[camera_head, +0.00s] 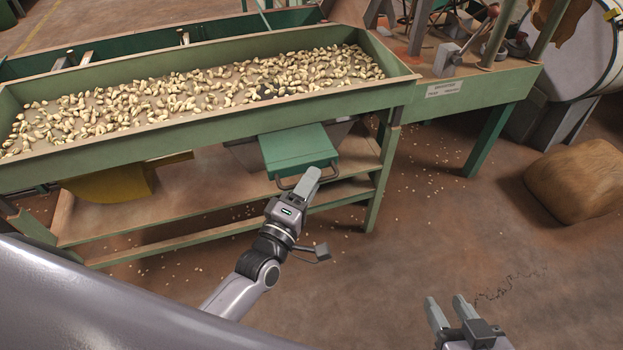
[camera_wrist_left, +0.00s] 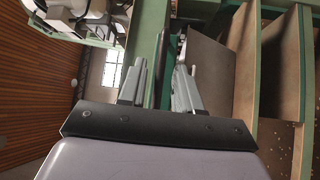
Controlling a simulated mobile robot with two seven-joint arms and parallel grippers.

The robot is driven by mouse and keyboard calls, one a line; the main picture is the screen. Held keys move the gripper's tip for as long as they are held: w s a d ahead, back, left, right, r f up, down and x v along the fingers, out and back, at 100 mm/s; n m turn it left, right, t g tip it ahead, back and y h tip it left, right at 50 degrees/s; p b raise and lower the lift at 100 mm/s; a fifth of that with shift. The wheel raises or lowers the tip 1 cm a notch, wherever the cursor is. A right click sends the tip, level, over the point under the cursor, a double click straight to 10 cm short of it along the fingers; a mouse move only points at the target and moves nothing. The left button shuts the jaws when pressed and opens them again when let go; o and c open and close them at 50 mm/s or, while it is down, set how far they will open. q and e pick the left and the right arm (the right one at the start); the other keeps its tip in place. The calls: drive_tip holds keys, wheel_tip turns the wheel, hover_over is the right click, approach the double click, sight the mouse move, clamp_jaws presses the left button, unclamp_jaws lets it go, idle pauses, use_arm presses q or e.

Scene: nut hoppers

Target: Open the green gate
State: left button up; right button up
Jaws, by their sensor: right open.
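The green gate (camera_head: 298,148) is a flat green plate under the front of the hopper, with a thin handle (camera_head: 327,175) along its near edge. My left gripper (camera_head: 308,182) is at the handle, its fingertips overlapping the handle's middle in the head view. In the left wrist view, the fingers (camera_wrist_left: 157,85) stand apart with a dark bar and a green edge between them. I cannot tell whether they touch the bar. My right gripper (camera_head: 448,310) is open and empty over the floor at the lower right.
The green hopper (camera_head: 205,132) holds many pale nuts above the gate. A wooden shelf (camera_head: 190,210) lies below it. A yellow chute (camera_head: 110,192) hangs to the left. A brown sack (camera_head: 580,180) lies on the right; the floor between is mostly clear, with scattered nuts.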

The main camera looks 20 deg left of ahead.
use_arm(q)
drive_tip(key=v, duration=0.6)
drive_tip(key=shift+p, duration=0.45)
use_arm(e)
drive_tip(key=shift+s+d+f+g, duration=0.3)
drive_tip(key=shift+s+d+f, duration=0.1)
drive_tip(key=shift+f, duration=0.15)
drive_tip(key=shift+r, duration=0.15)
